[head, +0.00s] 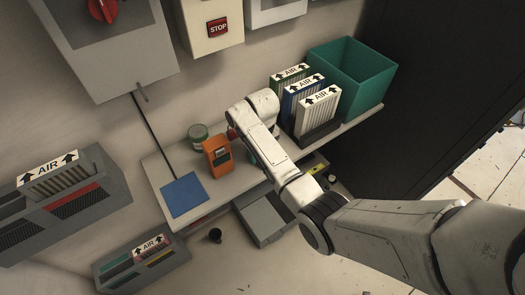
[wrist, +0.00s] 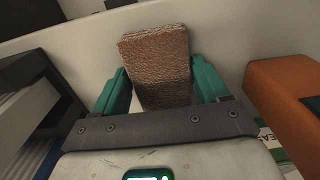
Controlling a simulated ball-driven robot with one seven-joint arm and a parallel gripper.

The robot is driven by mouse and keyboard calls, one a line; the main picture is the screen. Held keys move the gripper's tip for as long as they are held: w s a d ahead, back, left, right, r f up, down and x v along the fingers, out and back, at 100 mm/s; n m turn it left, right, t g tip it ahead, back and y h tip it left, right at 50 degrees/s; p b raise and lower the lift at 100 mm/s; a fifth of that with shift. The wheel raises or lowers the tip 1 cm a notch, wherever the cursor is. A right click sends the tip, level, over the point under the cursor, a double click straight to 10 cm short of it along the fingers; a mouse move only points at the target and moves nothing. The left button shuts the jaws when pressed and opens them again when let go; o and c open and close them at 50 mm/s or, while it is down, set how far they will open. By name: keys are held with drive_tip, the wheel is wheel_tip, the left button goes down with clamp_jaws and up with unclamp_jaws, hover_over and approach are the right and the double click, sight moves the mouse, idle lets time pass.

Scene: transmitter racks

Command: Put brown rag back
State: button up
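The brown rag (wrist: 157,62), a folded block with a rough weave, stands between the teal fingers of my gripper (wrist: 160,88) in the wrist view. Both fingers lie close against its sides, and my gripper looks shut on it. The rag's lower end is hidden behind the gripper's dark crossbar. In the head view my arm covers the rag and nearly all of the gripper; only a sliver of teal shows beside the arm above the shelf (head: 226,190). I cannot tell whether the rag touches the shelf.
An orange meter (head: 217,157), also close at right in the wrist view (wrist: 285,98), stands by a green can (head: 198,134). A blue mat (head: 184,195) lies at the shelf's left end. AIR filters (head: 317,112) and an open teal bin (head: 375,81) stand right of my arm.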

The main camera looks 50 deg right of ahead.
drive_tip(key=o, duration=0.3)
wheel_tip(320, 180, up, 12)
drive_tip(key=p, duration=0.1)
drive_tip(key=shift+r, duration=0.15)
idle(0.3)
drive_tip(key=s+a+f, duration=0.2)
drive_tip(key=s+a, duration=0.3)
drive_tip(key=s, duration=0.3)
drive_tip(key=s+a+f+n, duration=0.1)
drive_tip(key=s+a+f, duration=0.2)
drive_tip(key=s, duration=0.6)
drive_tip(key=s+a+f+n+t, duration=0.1)
drive_tip(key=s+a+f, duration=0.1)
drive_tip(key=s+a, duration=0.4)
drive_tip(key=s, duration=0.3)
drive_tip(key=shift+s+a+f, duration=0.15)
drive_tip(key=shift+a, duration=0.25)
